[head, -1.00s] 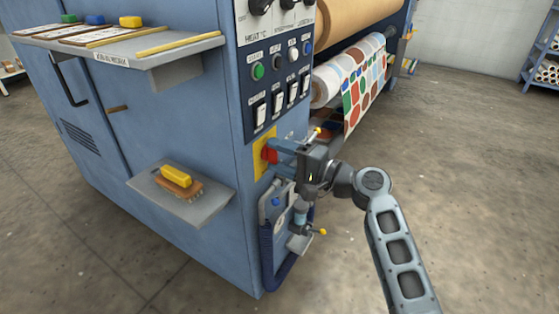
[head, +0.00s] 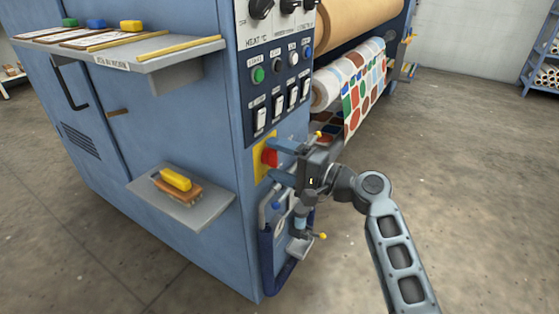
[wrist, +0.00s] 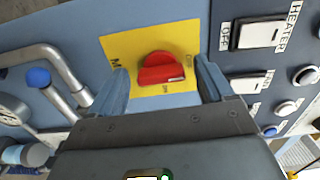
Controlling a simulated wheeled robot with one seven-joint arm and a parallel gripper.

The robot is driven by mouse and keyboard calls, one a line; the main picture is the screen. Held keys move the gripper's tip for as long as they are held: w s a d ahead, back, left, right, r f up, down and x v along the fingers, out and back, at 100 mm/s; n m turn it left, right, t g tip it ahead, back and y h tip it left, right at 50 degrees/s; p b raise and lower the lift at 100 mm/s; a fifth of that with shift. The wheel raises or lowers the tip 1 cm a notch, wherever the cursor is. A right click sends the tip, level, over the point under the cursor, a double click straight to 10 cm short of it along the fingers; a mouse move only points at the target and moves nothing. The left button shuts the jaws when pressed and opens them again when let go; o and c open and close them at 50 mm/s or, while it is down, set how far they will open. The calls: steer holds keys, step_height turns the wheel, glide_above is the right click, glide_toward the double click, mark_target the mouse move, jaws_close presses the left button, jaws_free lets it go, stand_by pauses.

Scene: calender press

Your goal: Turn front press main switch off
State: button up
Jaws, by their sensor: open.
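The main switch is a red rotary knob (head: 270,156) on a yellow plate (head: 260,165), low on the front corner of the blue press (head: 180,120). In the wrist view the red knob (wrist: 161,69) lies between my two blue fingers, with a pale mark near its right end. The yellow plate (wrist: 125,48) carries partly hidden lettering. My gripper (head: 279,160) is open, with its fingers spread on either side of the knob. In the wrist view a gap shows between each finger of the gripper (wrist: 164,85) and the knob. I cannot tell whether the fingertips reach the plate.
Rocker switches (head: 277,105) and buttons sit just above the knob. A pipe with a blue knob and gauge (wrist: 38,78) is close by on the left. A small shelf with a brush (head: 180,195) juts out left. The floor at right is clear.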

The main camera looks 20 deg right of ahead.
steer(key=p+v, duration=0.1)
steer(key=v, duration=0.6)
steer(key=shift+s+d, duration=0.25)
steer(key=shift+s, duration=0.05)
